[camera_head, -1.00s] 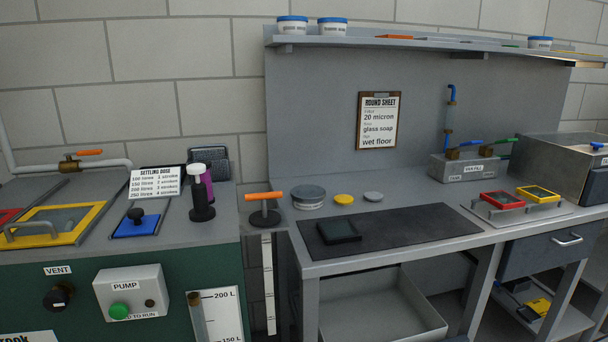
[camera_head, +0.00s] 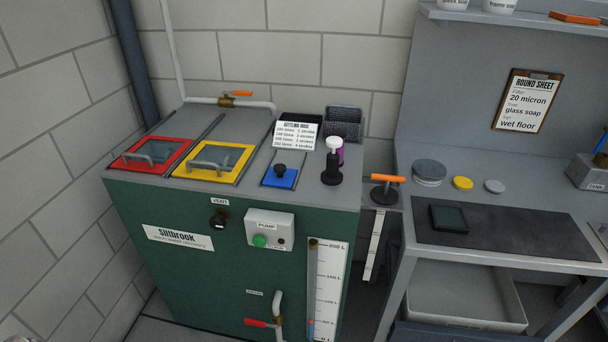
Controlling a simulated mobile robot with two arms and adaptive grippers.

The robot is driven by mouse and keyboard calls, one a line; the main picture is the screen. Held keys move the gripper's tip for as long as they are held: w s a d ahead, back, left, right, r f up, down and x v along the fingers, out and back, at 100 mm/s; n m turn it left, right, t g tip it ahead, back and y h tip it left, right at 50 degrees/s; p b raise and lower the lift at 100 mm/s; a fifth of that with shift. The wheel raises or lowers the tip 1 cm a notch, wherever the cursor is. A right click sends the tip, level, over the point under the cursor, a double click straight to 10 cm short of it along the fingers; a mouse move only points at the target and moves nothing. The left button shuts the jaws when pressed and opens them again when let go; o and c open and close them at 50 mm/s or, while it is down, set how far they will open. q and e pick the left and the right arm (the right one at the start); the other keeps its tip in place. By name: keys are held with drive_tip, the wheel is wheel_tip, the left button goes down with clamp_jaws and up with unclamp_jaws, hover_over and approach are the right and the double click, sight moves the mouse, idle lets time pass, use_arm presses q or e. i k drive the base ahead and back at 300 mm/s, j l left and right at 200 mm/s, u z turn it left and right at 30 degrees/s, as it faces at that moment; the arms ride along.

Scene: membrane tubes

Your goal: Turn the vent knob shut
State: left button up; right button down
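The vent knob (camera_head: 218,221) is a small round dark knob with a pale mark on the green front of the tank cabinet (camera_head: 200,270). It sits just under the white VENT label (camera_head: 220,202), left of the grey pump box (camera_head: 269,230). The knob is small here, and I cannot tell its exact turn position. Neither of my grippers shows in the head view.
Red (camera_head: 153,155) and yellow (camera_head: 213,161) framed hatches and a blue plate (camera_head: 280,176) lie on the cabinet top. A red-handled drain valve (camera_head: 262,322) sticks out low in front. A workbench (camera_head: 404,262) stands at right, a block wall at left.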

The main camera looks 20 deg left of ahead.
sight(217, 222)
drive_tip(key=l+u, duration=0.1)
drive_tip(key=u, duration=0.25)
drive_tip(key=l+u, duration=0.1)
drive_tip(key=u, duration=0.3)
drive_tip(key=l+u, duration=0.1)
drive_tip(key=u, duration=0.25)
